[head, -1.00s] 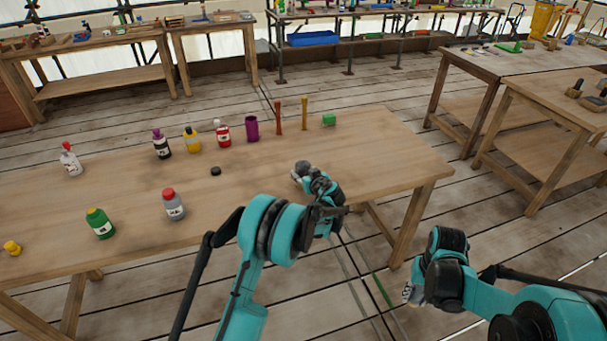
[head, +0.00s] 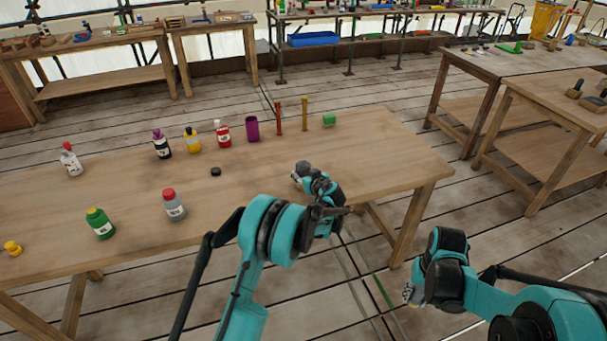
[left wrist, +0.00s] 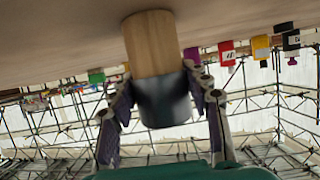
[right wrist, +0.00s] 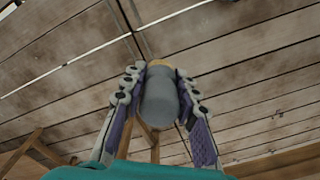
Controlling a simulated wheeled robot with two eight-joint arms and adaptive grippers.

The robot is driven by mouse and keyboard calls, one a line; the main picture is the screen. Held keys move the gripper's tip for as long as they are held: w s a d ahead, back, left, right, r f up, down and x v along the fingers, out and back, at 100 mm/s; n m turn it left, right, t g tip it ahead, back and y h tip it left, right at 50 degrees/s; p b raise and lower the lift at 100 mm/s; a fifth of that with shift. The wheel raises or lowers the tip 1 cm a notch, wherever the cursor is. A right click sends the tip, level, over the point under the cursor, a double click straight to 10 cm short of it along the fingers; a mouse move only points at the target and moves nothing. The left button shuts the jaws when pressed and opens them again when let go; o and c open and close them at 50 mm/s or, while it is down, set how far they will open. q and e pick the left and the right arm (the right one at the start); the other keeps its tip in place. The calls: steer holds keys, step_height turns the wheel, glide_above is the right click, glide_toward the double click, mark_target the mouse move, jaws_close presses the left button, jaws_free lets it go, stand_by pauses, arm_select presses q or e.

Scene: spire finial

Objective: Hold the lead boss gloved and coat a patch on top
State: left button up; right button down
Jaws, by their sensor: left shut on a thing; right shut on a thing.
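My left gripper (head: 303,173) is low over the right part of the near table. In the left wrist view its fingers are closed around a cylinder with a pale wooden part (left wrist: 151,45) and a dark grey part (left wrist: 163,102). The wooden end is against or very near the tabletop. My right gripper (head: 409,292) is right of the table, over the floor. In the right wrist view it is shut on a grey cylinder (right wrist: 160,98) with a tan far end. I cannot tell which cylinder is the lead boss. The coated patch cannot be made out.
On the near table (head: 350,145) stand a grey bottle (head: 174,206), a green bottle (head: 100,224), a red bottle (head: 223,134), a purple cup (head: 252,129), two upright sticks and a green block (head: 329,120). A black disc (head: 215,171) lies mid-table. The table's right end is clear.

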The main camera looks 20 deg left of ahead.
arm_select(q)
steer(key=o, duration=1.3)
steer(key=shift+o, duration=0.2)
steer(key=shift+s+d, duration=0.1)
steer(key=v, duration=1.1)
steer(key=s+a+r+m+g+h, duration=0.2)
steer(key=s+r, duration=0.2)
steer(key=s, duration=0.6)
steer(key=s+a+r+m+g+h, duration=0.1)
steer(key=s+a+r+m+h, duration=0.1)
steer(key=s+r, duration=0.5)
steer(key=s+d+f+m+h, duration=0.1)
steer(key=s+f+h, duration=0.1)
steer(key=s, duration=0.9)
steer(key=s+d+f+m+h, duration=0.2)
steer(key=s+f, duration=0.1)
steer(key=s, duration=0.8)
steer(key=shift+d+f+g, duration=0.15)
steer(key=shift+f+g, duration=0.05)
steer(key=shift+g, duration=0.1)
